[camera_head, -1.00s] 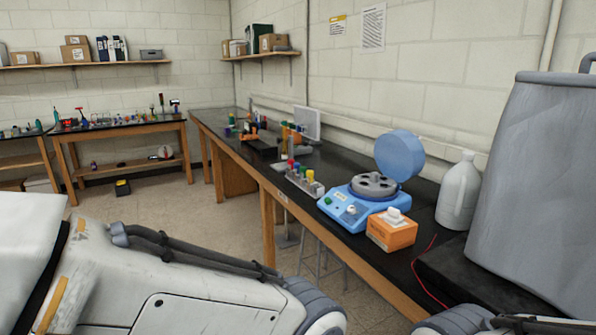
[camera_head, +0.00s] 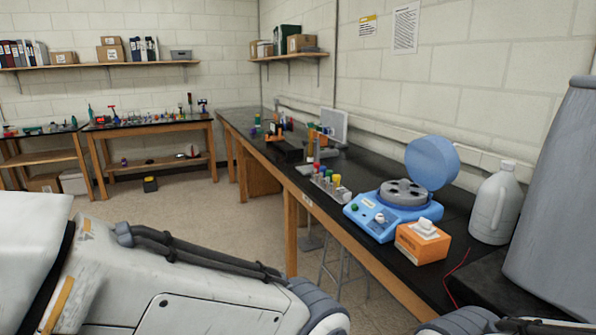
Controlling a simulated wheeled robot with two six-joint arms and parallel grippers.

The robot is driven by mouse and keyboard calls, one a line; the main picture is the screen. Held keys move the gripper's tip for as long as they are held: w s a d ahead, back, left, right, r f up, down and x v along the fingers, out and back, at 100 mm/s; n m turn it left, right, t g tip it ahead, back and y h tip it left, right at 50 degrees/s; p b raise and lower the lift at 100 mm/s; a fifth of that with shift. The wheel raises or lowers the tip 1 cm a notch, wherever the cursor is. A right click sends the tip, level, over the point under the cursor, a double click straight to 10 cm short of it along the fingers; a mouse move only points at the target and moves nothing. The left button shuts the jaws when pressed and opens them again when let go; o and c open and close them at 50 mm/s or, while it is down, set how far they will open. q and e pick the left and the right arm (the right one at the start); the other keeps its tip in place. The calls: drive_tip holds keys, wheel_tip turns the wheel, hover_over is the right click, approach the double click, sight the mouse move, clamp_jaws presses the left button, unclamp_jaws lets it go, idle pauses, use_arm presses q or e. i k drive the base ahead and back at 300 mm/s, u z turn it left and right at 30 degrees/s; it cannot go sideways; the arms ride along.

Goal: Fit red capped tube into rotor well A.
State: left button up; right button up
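A blue centrifuge (camera_head: 373,216) stands on the black bench with its round lid (camera_head: 431,163) raised. Its grey rotor (camera_head: 405,192) shows several dark wells; I cannot tell which one is A. A small grey rack (camera_head: 327,190) with several capped tubes stands left of the centrifuge. A red cap (camera_head: 316,167) shows at the rack's far left end, beside other coloured caps. My arm links fill the lower left and a little of the lower right. Both grippers are outside the view.
An orange tissue box (camera_head: 421,244) stands close in front of the centrifuge. A white jug (camera_head: 496,205) and a large grey container (camera_head: 555,195) stand to the right. A red cable (camera_head: 456,278) lies near the bench edge. The floor left of the bench is open.

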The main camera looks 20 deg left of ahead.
sight(404, 192)
drive_tip(key=u, duration=0.8)
drive_tip(key=i, duration=1.05)
drive_tip(key=u, duration=0.7)
drive_tip(key=i, duration=1.2)
drive_tip(key=z, duration=0.85)
drive_tip(key=i, duration=0.95)
drive_tip(key=z, duration=0.85)
